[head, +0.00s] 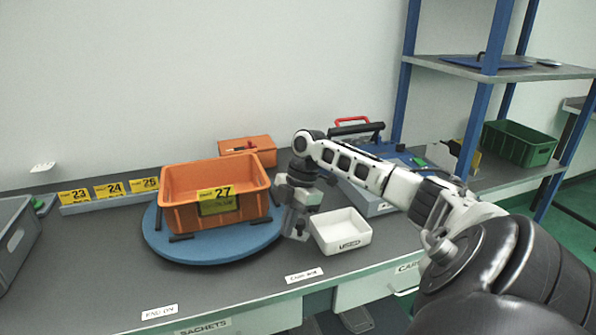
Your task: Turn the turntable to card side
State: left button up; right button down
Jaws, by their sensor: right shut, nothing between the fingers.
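The blue round turntable (222,249) lies on the dark worktop. An orange crate (178,217) stands on it, held between small black corner stops. A yellow card (219,199) marked 27 is on the crate's front wall, towards its right end. My right gripper (296,228) is shut and empty, pointing down by the turntable's right edge, between it and a white tray (341,247). I cannot tell whether its fingertips touch the turntable's rim. My left gripper is out of view.
Small labels lie on the worktop in front, one at left (160,312) and one nearer the gripper (304,275). A rack of yellow cards (109,199) stands behind left, a grey bin (20,240) at far left. A smaller orange box (247,150) and a blue case (375,160) stand behind.

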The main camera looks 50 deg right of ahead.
jog(key=a+b+v, duration=0.1)
jog(key=v, duration=0.8)
jog(key=shift+w+a+r, duration=0.15)
jog(key=shift+w+r, duration=0.1)
jog(key=shift+r, duration=0.25)
